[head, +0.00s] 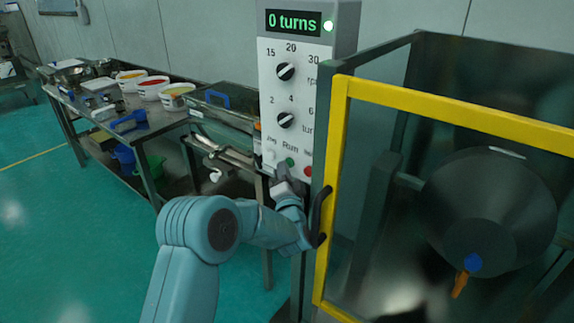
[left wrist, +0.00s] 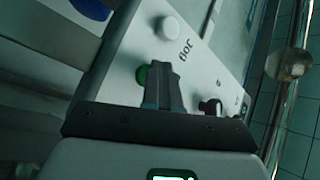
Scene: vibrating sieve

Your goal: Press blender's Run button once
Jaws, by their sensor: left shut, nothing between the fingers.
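The blender's grey control panel (head: 298,60) stands upright in the middle of the head view. Its display (head: 293,22) reads "0 turns" beside a lit green lamp. The green Run button (head: 289,161) sits low on the panel, under its label, and also shows in the left wrist view (left wrist: 142,75), partly hidden by my fingers. My left gripper (head: 284,172) is shut and empty, its tips just below the Run button; it also shows in the left wrist view (left wrist: 163,72). I cannot tell whether the tips touch the panel. My right gripper is out of view.
A white Jog button (left wrist: 168,27) and a red button (head: 308,171) flank Run. Two black knobs (head: 286,72) sit above. A yellow-framed guard door (head: 335,180) with a black handle stands close right, before the drum (head: 490,205). A bench (head: 150,118) with bowls stands left.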

